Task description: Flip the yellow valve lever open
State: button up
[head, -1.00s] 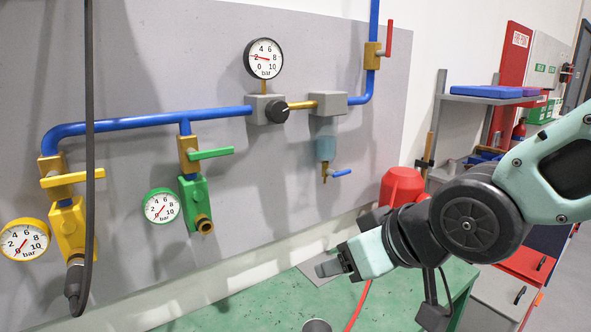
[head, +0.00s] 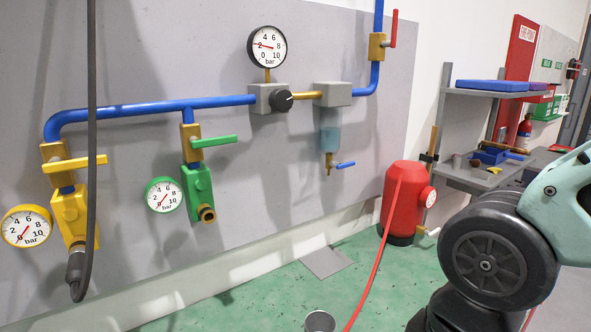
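The yellow valve lever (head: 74,164) is on the left of the wall panel, on a brass valve body (head: 56,153) under the blue pipe. It lies about horizontal, across the vertical pipe run. Below it are a yellow block (head: 72,215) and a yellow-rimmed gauge (head: 26,226) with its needle low on the scale. A dark hose hangs in front of the lever's right end. My gripper is out of the head view; only part of my arm shows at the lower right, far from the lever.
A green lever (head: 214,141) sits on a similar valve to the right, above a green-rimmed gauge (head: 164,195). A red lever (head: 393,28) is at top right. A red tank (head: 405,195) with a red hose stands on the green floor. A grey bucket (head: 320,321) is at the bottom.

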aim_at(58, 165)
jog(key=u, duration=1.4)
